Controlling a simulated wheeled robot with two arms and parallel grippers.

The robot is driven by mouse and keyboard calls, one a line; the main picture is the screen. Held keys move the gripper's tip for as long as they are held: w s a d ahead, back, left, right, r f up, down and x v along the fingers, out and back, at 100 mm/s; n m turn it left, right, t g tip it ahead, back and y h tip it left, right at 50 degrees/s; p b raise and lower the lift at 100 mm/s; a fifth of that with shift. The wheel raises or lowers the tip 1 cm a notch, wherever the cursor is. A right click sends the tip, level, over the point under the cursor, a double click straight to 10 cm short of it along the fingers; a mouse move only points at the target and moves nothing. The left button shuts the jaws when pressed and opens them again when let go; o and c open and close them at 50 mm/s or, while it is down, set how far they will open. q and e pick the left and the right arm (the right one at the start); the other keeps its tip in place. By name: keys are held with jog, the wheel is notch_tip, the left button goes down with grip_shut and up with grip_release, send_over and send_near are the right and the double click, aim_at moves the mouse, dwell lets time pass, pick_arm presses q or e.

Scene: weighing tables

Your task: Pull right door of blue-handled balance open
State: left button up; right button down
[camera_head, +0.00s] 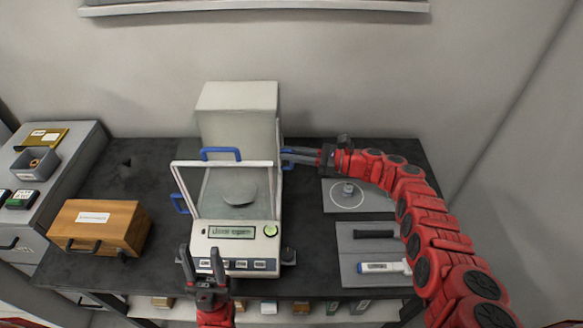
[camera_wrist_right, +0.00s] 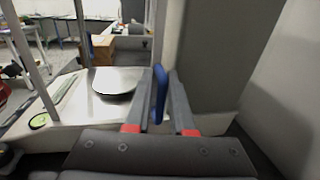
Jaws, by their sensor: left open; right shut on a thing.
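The balance (camera_head: 250,213) with blue handles stands on the dark table, with a tall grey-white housing behind its glass chamber. The right door's blue handle (camera_head: 297,152) sits near the back of the chamber, further back than the left door's blue handle (camera_head: 180,204). My right gripper (camera_head: 305,156) reaches in from the right and is shut on the right handle, which shows between its fingers in the right wrist view (camera_wrist_right: 159,92). The round pan (camera_wrist_right: 115,82) shows clearly left of the handle there. My left gripper (camera_head: 202,254) is open and empty in front of the balance.
A wooden box (camera_head: 98,226) stands left of the balance. Right of it are a grey plate with a weight (camera_head: 348,189) and a grey tray (camera_head: 347,262) with a black item and a white tube. A grey cabinet stands at the far left.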

jog(key=shift+w, duration=0.1)
jog(key=c, duration=0.9)
grip_release()
jog(key=s+d+b, duration=0.1)
jog(key=d, duration=0.7)
jog(key=s+d+b, duration=0.2)
jog(key=d, duration=0.7)
jog(key=shift+s, duration=0.25)
